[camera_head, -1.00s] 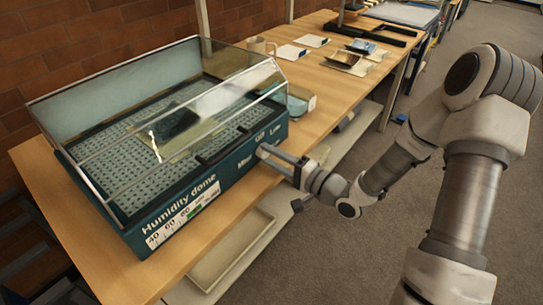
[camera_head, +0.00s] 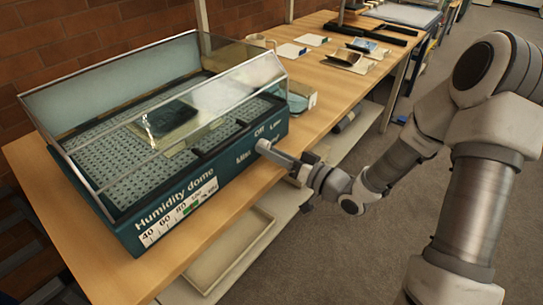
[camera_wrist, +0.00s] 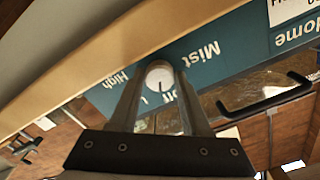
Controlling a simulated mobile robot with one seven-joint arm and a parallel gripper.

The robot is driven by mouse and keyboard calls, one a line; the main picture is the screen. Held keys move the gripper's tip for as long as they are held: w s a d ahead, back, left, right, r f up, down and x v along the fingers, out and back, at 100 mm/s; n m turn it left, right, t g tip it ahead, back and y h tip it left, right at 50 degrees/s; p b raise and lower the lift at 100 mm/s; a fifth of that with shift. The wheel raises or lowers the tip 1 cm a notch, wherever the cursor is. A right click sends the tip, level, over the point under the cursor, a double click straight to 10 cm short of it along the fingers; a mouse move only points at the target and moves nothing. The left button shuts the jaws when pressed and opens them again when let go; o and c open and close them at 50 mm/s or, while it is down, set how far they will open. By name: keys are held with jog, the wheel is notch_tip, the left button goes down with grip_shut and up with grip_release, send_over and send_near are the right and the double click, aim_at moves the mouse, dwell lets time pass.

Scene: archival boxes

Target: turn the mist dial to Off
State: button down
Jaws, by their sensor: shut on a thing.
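The mist dial (camera_wrist: 159,77) is a small pale round knob on the teal front panel of the humidity dome (camera_head: 150,221). In the wrist view it sits between the two fingers of my gripper (camera_wrist: 160,70), which are shut on it. A short dark mark shows on the dial's face, at its lower side in the picture. The words "Mist" and "High" show near the dial, and "Off" is partly covered by a finger. In the head view my gripper (camera_head: 264,148) hides the dial; "Mist", "Off" and "Low" show around the fingertips.
The dome's clear cover (camera_head: 235,92) stands over a perforated tray with a dark item on it. The wooden table (camera_head: 318,115) runs back to the right with cards, a mug and small items. A pale lower shelf (camera_head: 235,255) lies below my gripper. The floor at right is clear.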

jog(key=n+b, duration=0.2)
jog(key=n, duration=0.2)
jog(key=shift+w+d+n, duration=0.1)
jog(key=shift+n, duration=0.2)
dwell(0.3)
jog(key=shift+c, duration=1.8)
grip_release()
jog(key=p+v, duration=0.3)
jog(key=v, duration=1.4)
jog(key=shift+d, duration=0.15)
